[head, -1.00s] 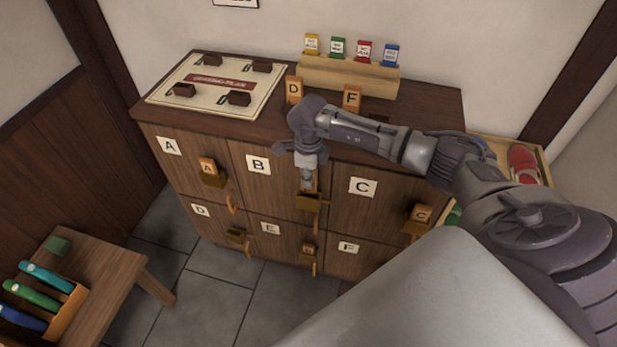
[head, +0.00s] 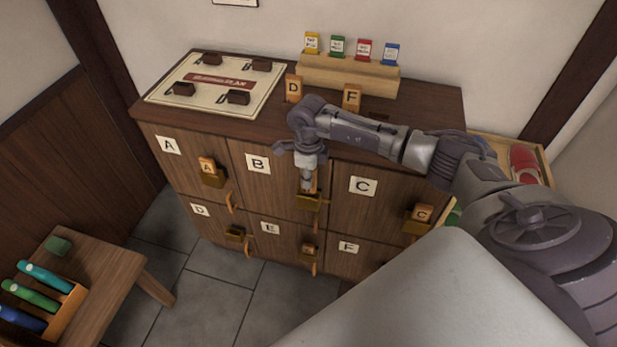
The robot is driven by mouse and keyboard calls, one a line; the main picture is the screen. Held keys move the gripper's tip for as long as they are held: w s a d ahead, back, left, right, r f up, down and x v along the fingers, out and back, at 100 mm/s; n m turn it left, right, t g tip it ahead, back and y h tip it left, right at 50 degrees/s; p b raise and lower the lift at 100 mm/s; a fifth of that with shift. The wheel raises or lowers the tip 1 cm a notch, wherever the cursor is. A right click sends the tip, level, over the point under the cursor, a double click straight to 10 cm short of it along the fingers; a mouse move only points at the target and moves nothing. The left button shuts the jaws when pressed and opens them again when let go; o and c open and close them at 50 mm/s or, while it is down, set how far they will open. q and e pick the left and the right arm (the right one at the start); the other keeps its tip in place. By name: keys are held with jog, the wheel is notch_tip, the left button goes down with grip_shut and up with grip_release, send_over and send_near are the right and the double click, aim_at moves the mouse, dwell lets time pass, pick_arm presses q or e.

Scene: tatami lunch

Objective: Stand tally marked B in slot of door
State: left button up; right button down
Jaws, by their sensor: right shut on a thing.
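My right gripper (head: 307,178) points down in front of door B (head: 275,184), right at its brass slot (head: 312,202). It is shut on an orange wooden tally (head: 309,188), mostly hidden by the fingers; its letter cannot be read. The tally's lower end is at the slot, but I cannot tell how deep it sits. Tally A (head: 207,165) stands in the slot of door A, and tally C (head: 422,213) in that of door C. Tallies D (head: 293,88) and F (head: 352,96) stand on the cabinet top. My left gripper is out of view.
The lower doors D, E and F have brass slots too; door E's (head: 309,249) holds a small tally. A board (head: 268,84) with dark blocks and a wooden rack (head: 348,76) of coloured cards are on the cabinet top. A low bench (head: 111,271) stands at left.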

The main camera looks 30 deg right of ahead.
aim_at(309, 193)
jog(key=shift+f, duration=0.15)
jog(key=shift+f+b, duration=0.65)
jog(key=shift+b, duration=0.1)
jog(key=shift+f+b, duration=0.5)
jog(key=shift+f+b, duration=0.8)
jog(key=shift+f, duration=0.1)
